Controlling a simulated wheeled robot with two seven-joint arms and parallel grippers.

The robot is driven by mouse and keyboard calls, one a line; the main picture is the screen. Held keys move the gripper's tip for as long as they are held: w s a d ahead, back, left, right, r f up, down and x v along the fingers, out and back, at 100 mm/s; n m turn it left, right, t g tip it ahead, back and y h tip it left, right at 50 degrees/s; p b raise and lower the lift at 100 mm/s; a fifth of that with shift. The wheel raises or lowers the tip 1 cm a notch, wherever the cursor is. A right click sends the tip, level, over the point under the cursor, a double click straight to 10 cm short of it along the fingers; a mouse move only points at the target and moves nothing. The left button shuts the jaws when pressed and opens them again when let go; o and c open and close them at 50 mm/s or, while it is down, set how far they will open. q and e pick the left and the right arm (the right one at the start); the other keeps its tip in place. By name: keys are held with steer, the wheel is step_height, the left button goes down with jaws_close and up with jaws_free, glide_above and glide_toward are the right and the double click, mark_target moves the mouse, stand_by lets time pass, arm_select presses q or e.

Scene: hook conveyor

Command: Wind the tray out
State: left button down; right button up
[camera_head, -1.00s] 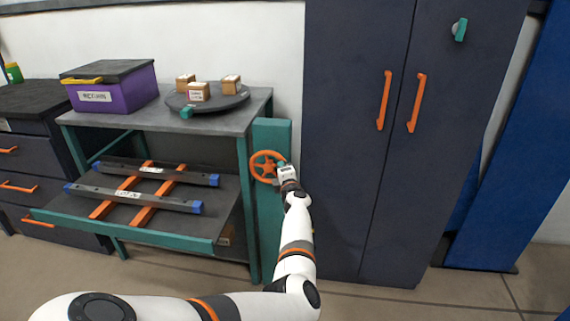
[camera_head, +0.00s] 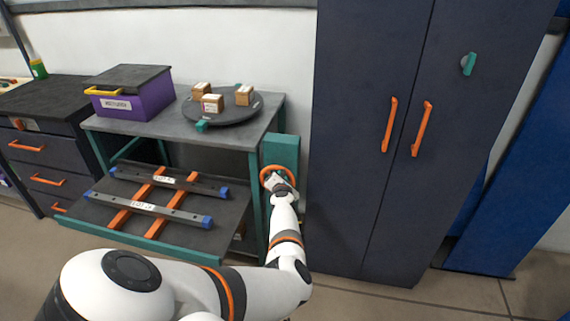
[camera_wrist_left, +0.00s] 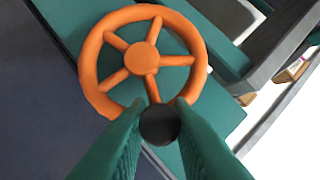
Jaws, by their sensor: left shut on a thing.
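The orange handwheel (camera_head: 277,174) is mounted on a teal post (camera_head: 283,148) at the right side of the bench. In the left wrist view the wheel (camera_wrist_left: 143,62) shows its spokes and hub. My left gripper (camera_head: 279,186) is at the wheel's lower rim; its green fingers (camera_wrist_left: 158,122) are shut on a dark round crank knob (camera_wrist_left: 160,125). The dark sliding tray (camera_head: 100,212) sticks out under the bench top, with a teal front edge. On it lies an orange frame (camera_head: 122,217) with two dark blue-ended bars. My right gripper is not in view.
A purple box (camera_head: 140,100) and a dark turntable (camera_head: 238,112) with small cartons stand on the bench top (camera_head: 165,128). A dark cabinet (camera_head: 340,180) stands right of the wheel. Drawers (camera_head: 40,165) stand at the left. Floor is free in front.

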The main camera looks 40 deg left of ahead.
arm_select(q)
steer(key=shift+s+a+r+n+h+p, duration=0.15)
steer(key=shift+s+a+n+h+p, duration=0.15)
steer(key=shift+n+p, duration=0.35)
steer(key=shift+s+a+r+n+h+p, duration=0.15)
steer(key=shift+a+n+h+p, duration=0.25)
steer(key=shift+p, duration=0.35)
steer(key=shift+f, duration=0.1)
steer(key=c, duration=1.3)
jaws_free()
